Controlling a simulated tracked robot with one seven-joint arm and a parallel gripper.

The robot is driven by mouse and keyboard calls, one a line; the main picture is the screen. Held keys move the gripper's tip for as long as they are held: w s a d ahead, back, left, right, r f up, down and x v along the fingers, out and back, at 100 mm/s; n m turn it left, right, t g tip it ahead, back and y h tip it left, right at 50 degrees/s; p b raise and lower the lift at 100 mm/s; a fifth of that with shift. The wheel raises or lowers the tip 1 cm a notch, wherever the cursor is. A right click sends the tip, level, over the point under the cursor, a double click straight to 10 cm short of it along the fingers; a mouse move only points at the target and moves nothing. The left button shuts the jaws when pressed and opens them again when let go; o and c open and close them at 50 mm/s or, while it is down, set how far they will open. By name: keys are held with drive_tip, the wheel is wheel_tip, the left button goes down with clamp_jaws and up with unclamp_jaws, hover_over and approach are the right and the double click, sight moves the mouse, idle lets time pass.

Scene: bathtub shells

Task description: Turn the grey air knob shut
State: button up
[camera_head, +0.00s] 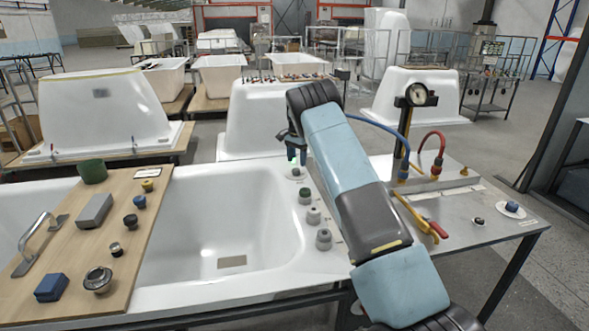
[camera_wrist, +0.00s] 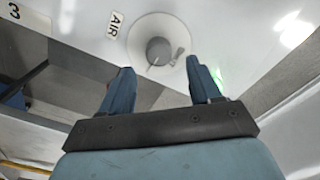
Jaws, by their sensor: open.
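The grey air knob (camera_wrist: 158,50) sits on a round white plate on the white tub rim in the wrist view. A tag reading AIR (camera_wrist: 114,24) is beside it. A pale line shows on the knob's lower edge, and grey marks are on the plate to its right. My gripper (camera_wrist: 160,66) is open and empty. Its two blue fingers are spread to either side of the knob, apart from it as far as I can tell. In the head view my gripper (camera_head: 295,154) points down over the far end of the tub's right rim.
A wooden board (camera_head: 128,245) with several fittings lies across the tub. A metal bench (camera_head: 470,225) with a gauge (camera_head: 417,94) and hoses is at right.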

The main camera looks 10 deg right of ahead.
sight(297, 169)
drive_tip(key=shift+f, duration=2.35)
drive_tip(key=shift+c, duration=0.4)
